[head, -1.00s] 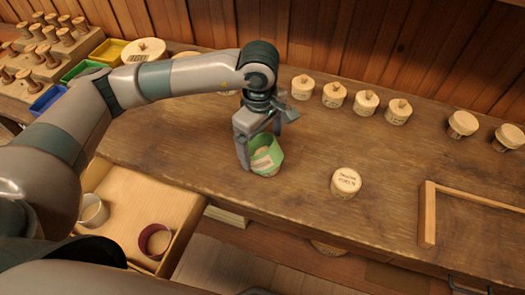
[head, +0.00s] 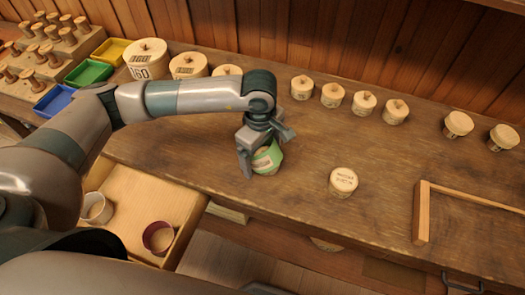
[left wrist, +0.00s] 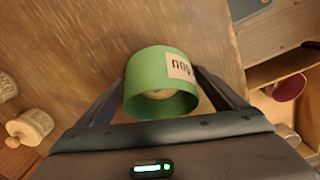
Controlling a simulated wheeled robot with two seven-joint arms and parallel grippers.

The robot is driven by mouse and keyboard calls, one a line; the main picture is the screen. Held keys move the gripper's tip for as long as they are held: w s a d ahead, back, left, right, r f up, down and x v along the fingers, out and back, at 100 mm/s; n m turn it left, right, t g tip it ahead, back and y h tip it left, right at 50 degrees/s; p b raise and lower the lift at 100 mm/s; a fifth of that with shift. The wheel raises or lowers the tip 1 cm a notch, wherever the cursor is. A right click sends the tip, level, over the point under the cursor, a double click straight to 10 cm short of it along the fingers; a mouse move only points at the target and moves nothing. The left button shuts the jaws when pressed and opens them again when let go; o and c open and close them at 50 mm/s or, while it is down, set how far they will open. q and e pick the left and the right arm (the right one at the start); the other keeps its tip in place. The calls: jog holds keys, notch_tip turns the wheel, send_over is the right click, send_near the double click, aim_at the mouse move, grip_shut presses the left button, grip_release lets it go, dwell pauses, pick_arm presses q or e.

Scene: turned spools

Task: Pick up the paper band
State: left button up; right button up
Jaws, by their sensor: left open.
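The green paper band (head: 268,160) carries a pale label and stands on the bench in the head view. It fills the middle of the left wrist view (left wrist: 150,72), where a pale rounded surface shows inside its opening. My left gripper (head: 262,156) is over the band, open, with one finger on each side of it. In the left wrist view its fingers (left wrist: 162,84) are very near the band's walls; I cannot tell whether they touch. The gripper hides part of the band in the head view. My right gripper is not in view.
A lettered spool (head: 343,182) stands right of the band. A wooden frame (head: 422,215) lies further right. Several spools line the back, including a large one (head: 146,62). The open drawer (head: 140,190) holds a white ring (head: 97,209) and a maroon ring (head: 158,238).

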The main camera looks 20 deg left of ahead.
pick_arm(q)
jog(key=c, duration=1)
jog(key=shift+c, duration=1)
jog(key=shift+r, duration=0.1)
notch_tip(320, 180, up, 8)
jog(key=shift+r+p, duration=0.25)
jog(key=shift+p, duration=1)
jog(key=shift+r, duration=0.7)
jog(key=shift+f, duration=0.1)
